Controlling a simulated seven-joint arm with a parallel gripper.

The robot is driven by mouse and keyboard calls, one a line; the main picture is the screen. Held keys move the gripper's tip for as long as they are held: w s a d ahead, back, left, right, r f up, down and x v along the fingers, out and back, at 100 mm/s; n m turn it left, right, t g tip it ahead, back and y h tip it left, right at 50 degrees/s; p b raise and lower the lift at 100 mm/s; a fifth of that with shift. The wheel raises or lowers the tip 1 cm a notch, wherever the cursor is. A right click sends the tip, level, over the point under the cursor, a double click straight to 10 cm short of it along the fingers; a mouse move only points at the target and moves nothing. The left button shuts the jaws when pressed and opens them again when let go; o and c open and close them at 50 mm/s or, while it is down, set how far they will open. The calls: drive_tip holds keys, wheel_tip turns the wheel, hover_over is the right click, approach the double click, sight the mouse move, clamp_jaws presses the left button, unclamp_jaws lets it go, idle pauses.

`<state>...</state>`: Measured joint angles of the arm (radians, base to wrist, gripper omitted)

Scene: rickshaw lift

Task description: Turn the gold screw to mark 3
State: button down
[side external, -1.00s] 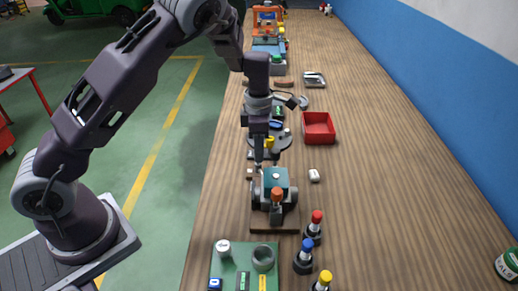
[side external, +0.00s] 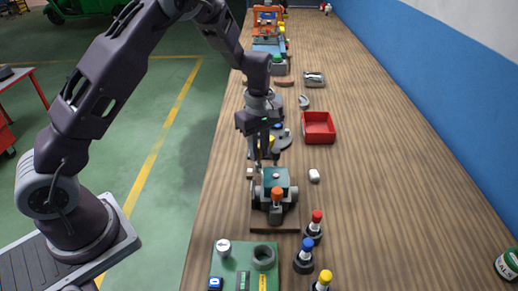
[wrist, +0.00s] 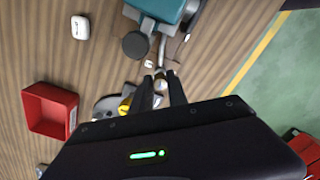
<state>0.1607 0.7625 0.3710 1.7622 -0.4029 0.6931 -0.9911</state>
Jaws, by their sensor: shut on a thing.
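My gripper (side external: 263,160) points down just behind the teal-topped block (side external: 276,180) on its brown board. In the wrist view its fingers (wrist: 161,76) are closed around a small pale metal knob (wrist: 160,86). A bent grey rod (wrist: 162,48) runs from near the fingertips toward the teal block (wrist: 160,8). I cannot tell whether the pale knob is the gold screw, and no mark 3 can be read. A yellow knob (wrist: 125,106) on a grey disc lies beside the fingers, apart from them.
A red tray (side external: 319,128) stands right of my gripper, with a small white piece (side external: 314,176) nearer. Bottles with red, blue and yellow caps (side external: 304,258) and a green board (side external: 231,262) are in front. The table's right side is mostly clear.

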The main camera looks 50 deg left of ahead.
drive_tip(key=m, duration=1.3)
drive_tip(key=shift+a+m, duration=0.1)
drive_tip(key=shift+m, duration=0.2)
drive_tip(key=m, duration=0.4)
drive_tip(key=shift+m, duration=2.2)
drive_tip(key=c, duration=1.3)
unclamp_jaws()
